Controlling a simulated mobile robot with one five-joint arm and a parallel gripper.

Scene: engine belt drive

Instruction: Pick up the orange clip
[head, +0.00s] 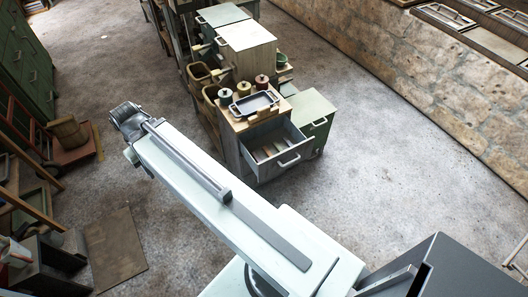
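I see no orange clip in the head view. My gripper (126,115) is at the far end of my pale arm, in the upper left part of the view, above the grey floor. It is small and seen from behind, so I cannot tell whether it is open or shut, or whether it holds anything. An open drawer (290,161) in a grey cabinet stands to the right of my gripper, well apart from it. Some flat light and brownish items lie in the drawer, too small to name.
A dark tray (254,103) and several small jars stand on the cabinet top. More cabinets (245,45) run behind it. A green locker (25,60), a ladder and a brown mat (115,248) are at left. Floor at right is clear, up to a stone wall (420,90).

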